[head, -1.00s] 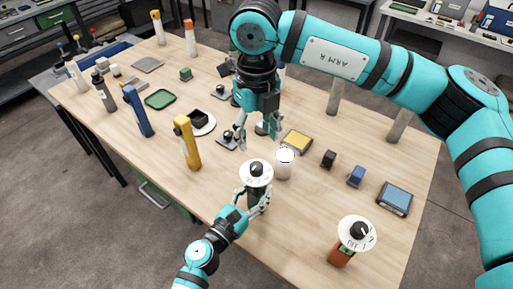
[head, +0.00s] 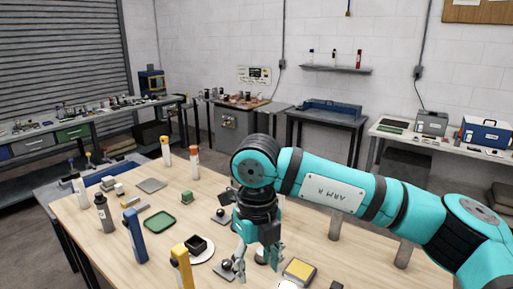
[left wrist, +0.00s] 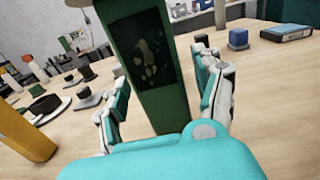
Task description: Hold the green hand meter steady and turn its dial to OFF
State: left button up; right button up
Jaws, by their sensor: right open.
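The green hand meter (left wrist: 150,65) stands upright in the left wrist view, with a dark panel on its face; its dial on top is cut off by the frame edge. My left gripper (left wrist: 165,85) has one finger on each side of the meter's body. I cannot tell whether both fingers press on it. The meter and my left gripper are outside the head view. My right gripper (head: 257,268) is open and empty, pointing down over the table (head: 190,225), with its fingertips near the lower edge of the head view.
Near my right gripper are a yellow-topped block (head: 299,270), a white plate (head: 203,252) with a black box (head: 196,245), and a yellow upright tool (head: 181,265). A blue upright tool (head: 137,238) and a green tray (head: 160,221) are farther left. Grey posts (head: 335,226) stand at right.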

pick_arm(q)
jog(key=v, duration=1.2)
jog(key=shift+w, duration=0.1)
dwell(0.8)
